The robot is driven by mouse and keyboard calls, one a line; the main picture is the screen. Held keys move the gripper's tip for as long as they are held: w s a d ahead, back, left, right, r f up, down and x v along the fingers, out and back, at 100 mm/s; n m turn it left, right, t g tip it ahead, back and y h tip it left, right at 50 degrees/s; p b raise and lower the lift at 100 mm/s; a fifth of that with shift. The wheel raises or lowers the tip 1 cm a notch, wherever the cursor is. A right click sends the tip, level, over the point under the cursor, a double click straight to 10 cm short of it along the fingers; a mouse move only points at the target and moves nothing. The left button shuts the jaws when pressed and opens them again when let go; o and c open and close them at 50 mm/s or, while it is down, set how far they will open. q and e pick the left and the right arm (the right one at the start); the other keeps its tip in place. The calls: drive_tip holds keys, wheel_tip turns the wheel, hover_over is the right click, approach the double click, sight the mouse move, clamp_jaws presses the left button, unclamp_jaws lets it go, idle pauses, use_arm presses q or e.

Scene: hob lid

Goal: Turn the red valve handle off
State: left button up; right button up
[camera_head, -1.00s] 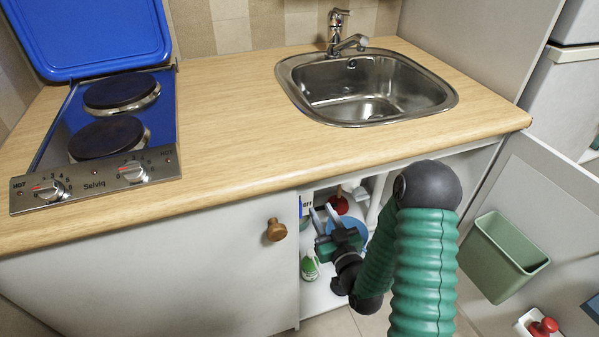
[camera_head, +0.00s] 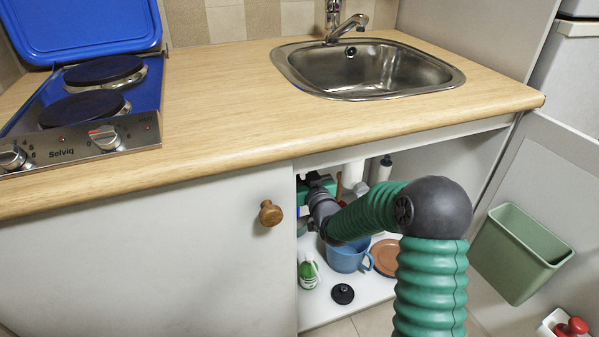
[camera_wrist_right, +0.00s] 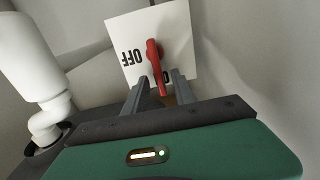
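The red valve handle (camera_wrist_right: 156,62) shows in the right wrist view, mounted on a white plate (camera_wrist_right: 183,27) with a black OFF label that appears upside down. A second label is mostly hidden near the handle's lower end. My right gripper (camera_wrist_right: 160,88) is open, its two grey fingers apart on either side of the handle's lower end; contact cannot be told. In the head view the right gripper's green body (camera_head: 316,186) is inside the cupboard under the counter, its fingertips and the valve hidden behind the cupboard front. My left gripper is not in view.
A white pipe (camera_wrist_right: 38,75) stands left in the wrist view. On the cupboard floor are a blue pot (camera_head: 347,257), a green-and-white bottle (camera_head: 308,271), a black lid (camera_head: 342,293) and a brown plate (camera_head: 387,257). The open door carries a green bin (camera_head: 517,252).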

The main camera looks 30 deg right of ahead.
clamp_jaws()
idle(0.5)
drive_tip(key=shift+s+d+f+m+p, duration=0.2)
drive_tip(key=shift+d+f+m+p, duration=0.45)
drive_tip(key=shift+m+p, duration=1.75)
drive_tip(key=shift+s+d+f+m+p, duration=0.15)
drive_tip(key=shift+d+f+m+p, duration=0.85)
drive_tip(key=shift+m, duration=2.4)
drive_tip(key=shift+s+d+f+m+p, duration=0.2)
drive_tip(key=shift+d+f+m+p, duration=0.15)
drive_tip(key=shift+m+p, duration=2.15)
drive_tip(key=shift+m+b, duration=0.4)
drive_tip(key=shift+m, duration=0.1)
unclamp_jaws()
drive_tip(key=shift+d, duration=0.1)
